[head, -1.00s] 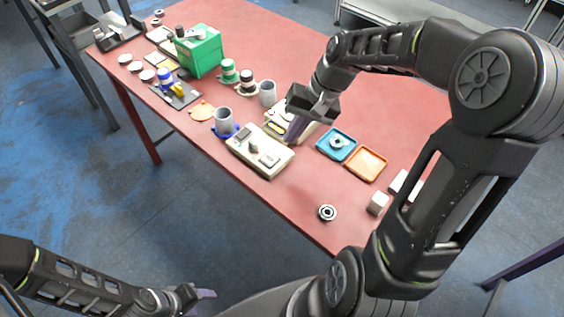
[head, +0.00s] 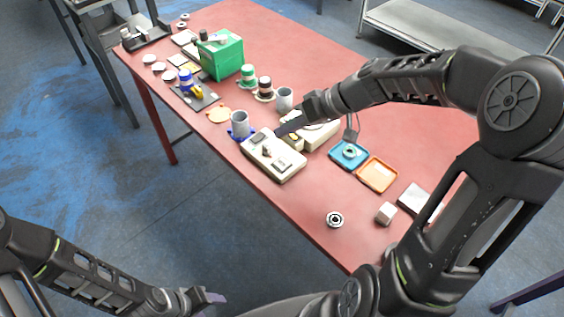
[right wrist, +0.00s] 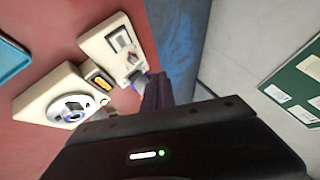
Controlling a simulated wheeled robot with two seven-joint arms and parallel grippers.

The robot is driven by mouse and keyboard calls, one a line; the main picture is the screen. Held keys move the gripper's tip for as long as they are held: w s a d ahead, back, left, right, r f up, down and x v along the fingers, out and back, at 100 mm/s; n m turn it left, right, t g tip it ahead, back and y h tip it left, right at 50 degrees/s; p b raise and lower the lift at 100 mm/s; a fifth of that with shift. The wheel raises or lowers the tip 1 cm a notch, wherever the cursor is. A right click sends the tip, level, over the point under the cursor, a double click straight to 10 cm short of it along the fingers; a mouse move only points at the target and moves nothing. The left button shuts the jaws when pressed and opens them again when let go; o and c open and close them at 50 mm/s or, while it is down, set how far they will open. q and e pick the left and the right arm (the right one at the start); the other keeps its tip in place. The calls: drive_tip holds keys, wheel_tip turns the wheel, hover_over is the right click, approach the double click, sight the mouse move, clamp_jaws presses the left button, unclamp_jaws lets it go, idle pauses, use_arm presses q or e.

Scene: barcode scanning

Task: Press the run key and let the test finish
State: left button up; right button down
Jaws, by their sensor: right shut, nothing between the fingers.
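A cream box (head: 285,171) with a dark switch panel and small raised controls stands near the table's front edge. In the right wrist view this box (right wrist: 106,41) shows a rocker switch. I cannot tell which control is the run key. A second cream box (head: 323,137) stands behind it; the right wrist view shows its round silver dial (right wrist: 68,108). A small part with a yellow window (right wrist: 100,81) lies between them. My right gripper (head: 280,131) is shut and empty, its fingertips (right wrist: 156,84) at the front box's rear edge; contact is unclear. My left gripper (head: 214,297) is low, away from the table.
A blue tray (head: 337,160) and an orange tray (head: 377,175) lie right of the boxes. A bearing ring (head: 335,219) and a pale block (head: 386,213) lie near the front edge.

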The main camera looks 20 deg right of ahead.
drive_tip(key=shift+f, duration=0.15)
drive_tip(key=b, duration=0.5)
hover_over(286, 164)
wheel_tip(286, 164, down, 8)
drive_tip(key=shift+r, duration=0.2)
drive_tip(key=shift+f+b, duration=0.35)
drive_tip(key=shift+f, duration=0.15)
idle(1.3)
drive_tip(key=shift+f+b, duration=0.4)
drive_tip(key=shift+b, duration=0.35)
